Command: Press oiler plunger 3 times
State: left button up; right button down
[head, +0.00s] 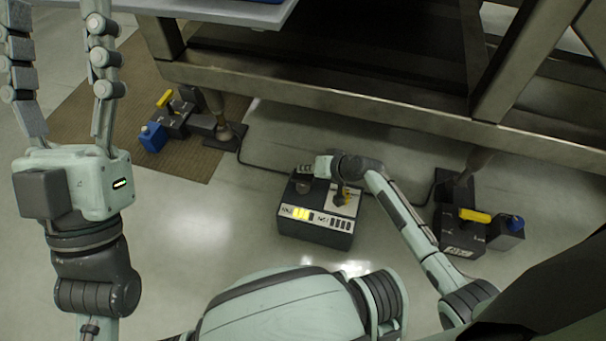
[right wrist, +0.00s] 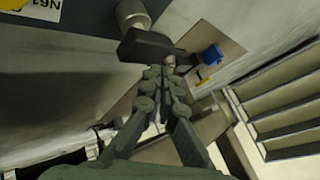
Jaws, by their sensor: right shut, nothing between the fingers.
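The oiler appears to be the dark box (head: 313,232) on the floor, with yellow and white labels on its front. A black block (right wrist: 150,46) on a grey metal stem, likely its plunger, shows in the right wrist view. My right gripper (head: 299,172) is over the back of the box, fingers pointing left. It is shut and empty. In the right wrist view its fingertips (right wrist: 168,66) are close to the black block; I cannot tell whether they touch. The gripper hides part of the box top. My left gripper (head: 58,50) is raised, open and empty.
A metal frame (head: 330,95) with heavy beams stands behind the box. Its feet stand near floor devices with yellow levers and blue caps at left (head: 172,121) and right (head: 462,236). A brown mat (head: 105,100) lies at left. A cable runs behind the box.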

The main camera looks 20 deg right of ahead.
aim_at(303, 175)
jog(key=shift+f, duration=0.15)
dwell(0.6)
jog(key=shift+f, duration=0.3)
jog(key=shift+s+f+b, duration=0.1)
jog(key=shift+f+b, duration=1.05)
dwell(1.0)
jog(key=shift+r+p, duration=1.55)
jog(key=shift+p, duration=0.05)
jog(key=shift+r, duration=0.1)
